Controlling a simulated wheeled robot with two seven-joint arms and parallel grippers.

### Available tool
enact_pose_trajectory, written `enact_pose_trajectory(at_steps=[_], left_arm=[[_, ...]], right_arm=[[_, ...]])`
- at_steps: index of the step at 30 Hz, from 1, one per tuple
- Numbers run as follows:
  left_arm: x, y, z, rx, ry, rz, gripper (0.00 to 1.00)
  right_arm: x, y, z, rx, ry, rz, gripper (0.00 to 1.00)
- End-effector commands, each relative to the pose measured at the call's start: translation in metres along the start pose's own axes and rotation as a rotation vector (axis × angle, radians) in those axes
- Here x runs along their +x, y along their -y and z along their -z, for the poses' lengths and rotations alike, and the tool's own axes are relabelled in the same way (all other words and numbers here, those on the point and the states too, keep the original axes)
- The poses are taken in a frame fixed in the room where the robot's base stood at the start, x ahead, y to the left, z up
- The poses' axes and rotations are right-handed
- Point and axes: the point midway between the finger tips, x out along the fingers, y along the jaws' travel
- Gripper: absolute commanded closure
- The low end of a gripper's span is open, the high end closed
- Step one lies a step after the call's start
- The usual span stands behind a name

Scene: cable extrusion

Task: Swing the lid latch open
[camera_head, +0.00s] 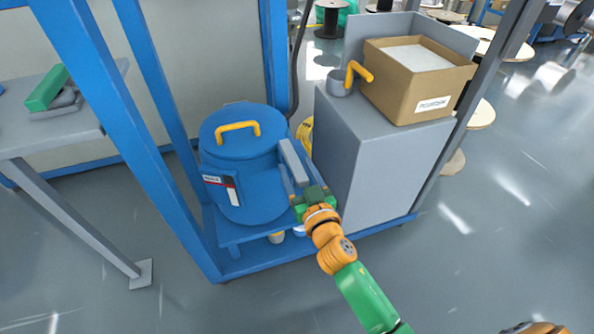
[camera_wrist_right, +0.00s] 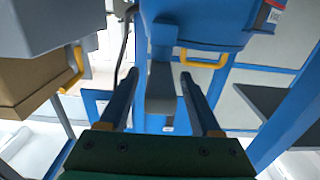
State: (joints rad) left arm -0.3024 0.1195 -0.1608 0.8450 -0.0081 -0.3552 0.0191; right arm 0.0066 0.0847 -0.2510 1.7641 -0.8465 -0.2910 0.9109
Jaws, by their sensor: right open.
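The blue drum (camera_head: 245,190) stands on the blue frame in the middle of the head view, its blue lid (camera_head: 240,146) topped by a yellow handle (camera_head: 237,127). The grey lid latch (camera_head: 292,160) is a bar at the right side of the drum. In the right wrist view the latch (camera_wrist_right: 160,92) shows between the fingers. My right gripper (camera_head: 298,177) is at the near end of the latch. Its jaws (camera_wrist_right: 159,76) are open, one finger on either side of the latch, with no clear contact. My left gripper is not in view.
A grey cabinet (camera_head: 372,160) stands close on the right, carrying a cardboard box (camera_head: 405,95) and a grey scoop with a yellow handle (camera_head: 358,73). Blue frame posts (camera_head: 120,120) rise on the left. A grey table (camera_head: 30,130) is at far left. The front floor is clear.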

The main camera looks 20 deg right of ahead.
Motion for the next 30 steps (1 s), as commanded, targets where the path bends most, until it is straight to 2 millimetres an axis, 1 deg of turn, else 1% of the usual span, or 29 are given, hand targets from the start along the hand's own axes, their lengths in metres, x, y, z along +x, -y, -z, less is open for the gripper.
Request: enact_pose_trajectory(at_steps=[3, 8, 9, 11, 12, 14, 15, 16, 30], left_arm=[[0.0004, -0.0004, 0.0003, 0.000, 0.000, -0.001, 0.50], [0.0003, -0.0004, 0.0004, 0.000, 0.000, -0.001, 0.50], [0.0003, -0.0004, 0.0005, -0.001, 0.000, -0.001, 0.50], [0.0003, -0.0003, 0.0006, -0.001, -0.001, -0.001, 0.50], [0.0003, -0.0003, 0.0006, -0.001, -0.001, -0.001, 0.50], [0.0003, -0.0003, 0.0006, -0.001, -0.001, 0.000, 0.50], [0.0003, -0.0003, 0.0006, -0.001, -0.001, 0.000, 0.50], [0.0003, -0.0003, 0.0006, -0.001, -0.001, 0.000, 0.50], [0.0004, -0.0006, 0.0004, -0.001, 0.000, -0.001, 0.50]], right_arm=[[0.0042, -0.0002, -0.0001, 0.000, 0.000, 0.000, 0.35], [0.0042, -0.0001, -0.0003, 0.000, 0.001, 0.000, 0.35], [0.0041, -0.0001, -0.0003, 0.000, 0.001, 0.000, 0.40], [0.0041, -0.0001, -0.0004, 0.000, 0.001, 0.000, 0.57], [0.0040, -0.0001, -0.0004, 0.000, 0.001, 0.000, 0.67], [0.0040, -0.0001, -0.0004, 0.000, 0.001, 0.000, 0.84], [0.0040, -0.0001, -0.0005, 0.000, 0.001, 0.000, 0.94], [0.0039, -0.0001, -0.0005, 0.000, 0.001, 0.000, 1.00], [0.0038, 0.0000, -0.0008, 0.000, 0.002, 0.000, 1.00]])
